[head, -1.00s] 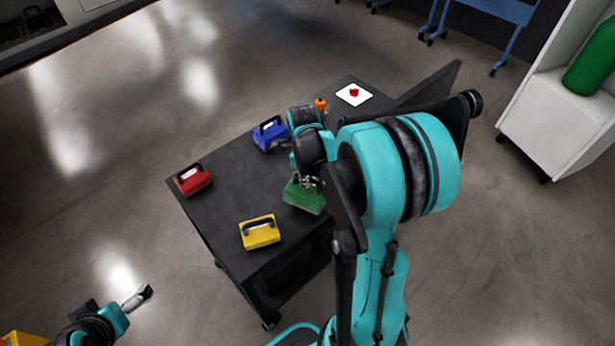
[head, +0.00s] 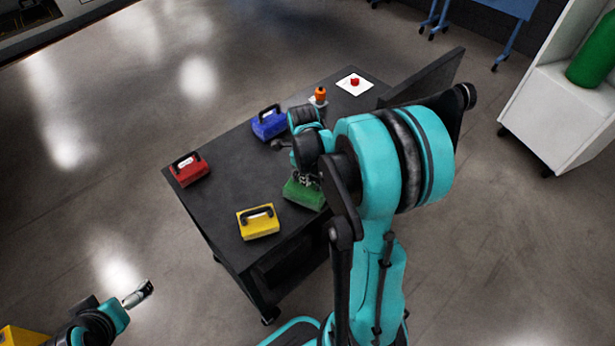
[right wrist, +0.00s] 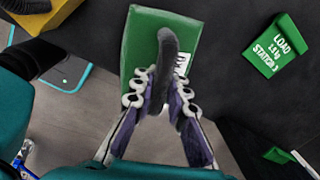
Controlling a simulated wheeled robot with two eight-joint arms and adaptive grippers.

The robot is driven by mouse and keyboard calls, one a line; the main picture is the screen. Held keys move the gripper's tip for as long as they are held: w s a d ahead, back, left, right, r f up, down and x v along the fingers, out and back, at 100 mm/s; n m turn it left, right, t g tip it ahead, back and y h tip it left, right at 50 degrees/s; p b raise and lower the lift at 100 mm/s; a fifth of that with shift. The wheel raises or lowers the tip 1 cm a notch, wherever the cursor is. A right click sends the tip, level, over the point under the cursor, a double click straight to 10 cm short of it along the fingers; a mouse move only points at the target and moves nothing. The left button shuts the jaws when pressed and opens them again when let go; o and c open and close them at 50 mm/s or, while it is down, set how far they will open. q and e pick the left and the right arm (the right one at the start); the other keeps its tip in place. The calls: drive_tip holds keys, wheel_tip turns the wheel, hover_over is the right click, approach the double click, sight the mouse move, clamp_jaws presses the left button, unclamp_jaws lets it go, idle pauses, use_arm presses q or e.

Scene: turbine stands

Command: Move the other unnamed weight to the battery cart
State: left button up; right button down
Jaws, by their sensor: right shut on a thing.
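A green weight (head: 303,194) with a dark handle is at the near right side of the dark cart (head: 225,185). My right gripper (head: 308,180) is shut on its handle; in the right wrist view the fingers (right wrist: 160,98) clasp the handle above the green block (right wrist: 140,45). I cannot tell whether it touches the cart top. Another green weight (right wrist: 279,45), labelled LOAD 1.5 kg STATION 3, shows to its right there. Red (head: 189,170), blue (head: 269,124) and yellow (head: 258,222) weights stand on the cart. My left gripper (head: 138,293) is at lower left, over the floor, away from the cart; its opening is unclear.
An orange-topped item (head: 320,96) and a red button on a white pad (head: 355,83) are at the cart's far end. A white shelf unit (head: 550,110) with a green cylinder stands at right. The floor left of the cart is clear. My right arm hides part of the cart.

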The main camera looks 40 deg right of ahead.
drive_tip(key=shift+s+f+b, duration=0.1)
drive_tip(key=shift+f+b, duration=0.3)
drive_tip(key=shift+f, duration=0.25)
drive_tip(key=c, duration=1.8)
unclamp_jaws()
drive_tip(key=o, duration=0.4)
drive_tip(key=shift+c, duration=0.2)
drive_tip(key=shift+o, duration=0.8)
drive_tip(key=shift+r, duration=0.15)
drive_tip(key=shift+a+r+p, duration=0.15)
drive_tip(key=shift+r+p, duration=1.25)
drive_tip(key=shift+r, duration=0.3)
drive_tip(key=shift+a+r+p, duration=0.1)
drive_tip(key=shift+r+p, duration=1.3)
drive_tip(key=shift+r, duration=0.3)
